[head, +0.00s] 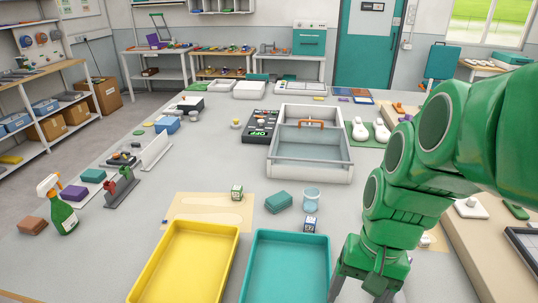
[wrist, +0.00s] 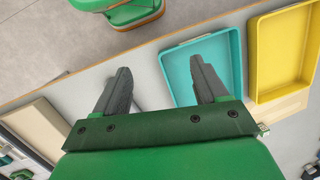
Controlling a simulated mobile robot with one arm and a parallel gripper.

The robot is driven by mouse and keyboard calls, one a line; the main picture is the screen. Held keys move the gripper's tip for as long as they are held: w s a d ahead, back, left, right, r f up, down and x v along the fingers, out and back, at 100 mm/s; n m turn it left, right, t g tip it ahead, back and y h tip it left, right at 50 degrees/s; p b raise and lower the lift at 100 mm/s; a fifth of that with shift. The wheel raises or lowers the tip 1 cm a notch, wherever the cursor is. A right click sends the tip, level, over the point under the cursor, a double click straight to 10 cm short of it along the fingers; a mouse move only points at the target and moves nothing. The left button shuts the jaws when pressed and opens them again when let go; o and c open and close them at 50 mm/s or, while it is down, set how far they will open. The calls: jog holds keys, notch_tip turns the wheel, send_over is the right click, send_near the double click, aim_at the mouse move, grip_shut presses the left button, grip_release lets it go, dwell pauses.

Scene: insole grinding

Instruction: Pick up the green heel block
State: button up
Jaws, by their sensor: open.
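A small green block with a pale, marked face (head: 237,192) sits upright on the beige mat, behind the yellow tray; it looks like the green heel block. A similar blue block (head: 310,224) stands right of it, behind the teal tray. My gripper (head: 364,290) hangs right of the teal tray at the bottom of the head view, well apart from the green block. In the wrist view my gripper (wrist: 161,80) has its two dark fingers spread, with nothing between them.
The yellow tray (head: 147,287) and teal tray (head: 322,262) look empty. A teal slab (head: 278,202) and a clear cup (head: 311,197) stand close to the blocks. A grey partitioned box (head: 310,173) lies behind. A green spray bottle (head: 63,212) stands at left.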

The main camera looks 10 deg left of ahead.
aim_at(233, 189)
jog(key=w+a+f+m+y, duration=0.25)
jog(key=w+a, duration=0.35)
jog(key=w, duration=0.5)
jog(key=w+a+f+m+y, duration=0.1)
jog(key=w+a+m+y, duration=0.15)
jog(key=w+a, duration=0.65)
jog(key=w+a+f+m+y, duration=0.2)
jog(key=w+a+m, duration=0.15)
jog(key=w, duration=0.95)
jog(key=w+a+f+m+t+y, duration=0.1)
jog(key=w+a+f+m, duration=0.1)
jog(key=w+a+f, duration=0.2)
jog(key=w+a+f+m+y, duration=0.2)
jog(key=w+a+f+m, duration=0.1)
jog(key=w+f, duration=0.5)
jog(key=w+a+f+m+t+y, duration=0.1)
jog(key=w+a+f+m, duration=0.2)
jog(key=w, duration=0.7)
jog(key=shift+w+a+f+t+y, duration=0.2)
jog(key=shift+a+f, duration=0.35)
jog(key=shift+f, duration=0.3)
jog(key=shift+w+a+f+t+y, duration=0.1)
jog(key=shift+a+f+y, duration=0.1)
jog(key=shift+a+f, duration=0.45)
jog(key=shift+x, duration=3.85)
jog(key=c, duration=1.1)
jog(key=shift+r, duration=0.1)
